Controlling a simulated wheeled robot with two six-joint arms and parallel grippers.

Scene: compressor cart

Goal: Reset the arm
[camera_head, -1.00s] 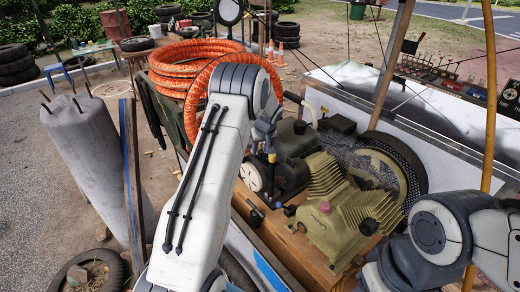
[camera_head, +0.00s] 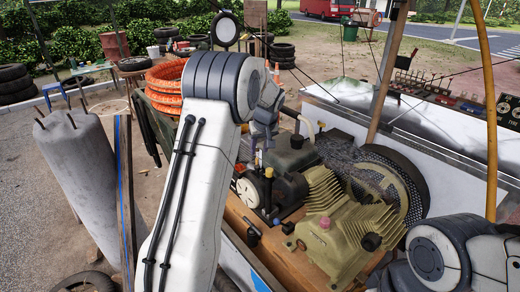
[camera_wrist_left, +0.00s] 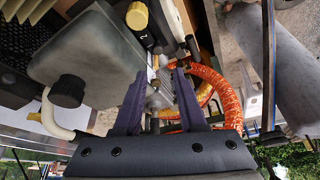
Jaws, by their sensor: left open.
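My left arm rises from the bottom of the head view and bends down over the compressor cart. My left gripper (camera_head: 262,140) points down beside the dark motor block (camera_head: 290,158), above the cart's wooden deck. In the left wrist view its two purple fingers (camera_wrist_left: 160,95) stand apart with nothing held between them. A yellow-capped fitting (camera_wrist_left: 137,16) lies beyond the fingertips there. My right arm shows only as a white and dark link at the lower right of the head view; its gripper is out of view.
The olive compressor pump (camera_head: 345,235) and caged flywheel (camera_head: 385,180) fill the deck's right side. A coiled orange hose (camera_head: 168,85) hangs behind my left arm. A grey cylinder (camera_head: 85,170) and post stand left. A yellow hose (camera_head: 486,80) and slanted pole stand right.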

